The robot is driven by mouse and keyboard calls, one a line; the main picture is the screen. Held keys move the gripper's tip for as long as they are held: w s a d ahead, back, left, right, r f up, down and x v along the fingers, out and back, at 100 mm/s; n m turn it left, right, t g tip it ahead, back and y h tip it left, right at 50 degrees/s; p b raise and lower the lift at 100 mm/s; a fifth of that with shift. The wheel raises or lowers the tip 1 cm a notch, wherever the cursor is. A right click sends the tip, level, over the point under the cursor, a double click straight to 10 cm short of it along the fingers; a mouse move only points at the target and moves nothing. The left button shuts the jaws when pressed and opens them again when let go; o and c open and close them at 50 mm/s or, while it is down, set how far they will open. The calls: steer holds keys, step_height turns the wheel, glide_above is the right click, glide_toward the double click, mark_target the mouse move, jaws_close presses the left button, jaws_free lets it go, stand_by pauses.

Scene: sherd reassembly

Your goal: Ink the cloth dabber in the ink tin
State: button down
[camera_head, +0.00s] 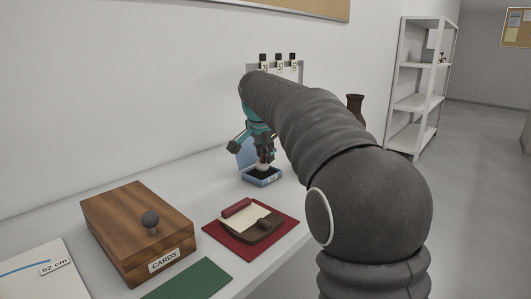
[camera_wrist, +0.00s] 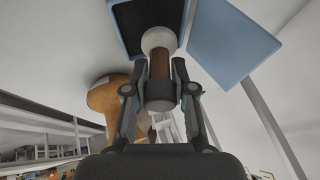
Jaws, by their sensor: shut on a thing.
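My gripper (camera_wrist: 160,95) is shut on the dabber, around its brown and dark handle (camera_wrist: 159,92) in the wrist view. The pale cloth head of the dabber (camera_wrist: 158,39) points at the dark ink pad of the blue ink tin (camera_wrist: 119,13). In the head view the dabber (camera_head: 264,158) stands roughly upright over the open ink tin (camera_head: 262,181), its head at or just above the dark pad. I cannot tell whether it touches. The tin's blue lid (camera_wrist: 232,40) stands raised at one side.
A wooden box labelled CARDS (camera_head: 135,225) with a dark knob stands front left. A red mat (camera_head: 222,243) with a wooden block and red roll lies in the middle. A green mat (camera_head: 190,279) is at the front. A dark vase (camera_head: 355,108) is behind my arm.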

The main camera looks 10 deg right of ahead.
steer(key=shift+f+b, duration=0.3)
steer(key=shift+f, duration=0.15)
stand_by(0.9)
step_height(320, 180, up, 5)
steer(key=p, duration=0.4)
steer(key=shift+r, duration=1)
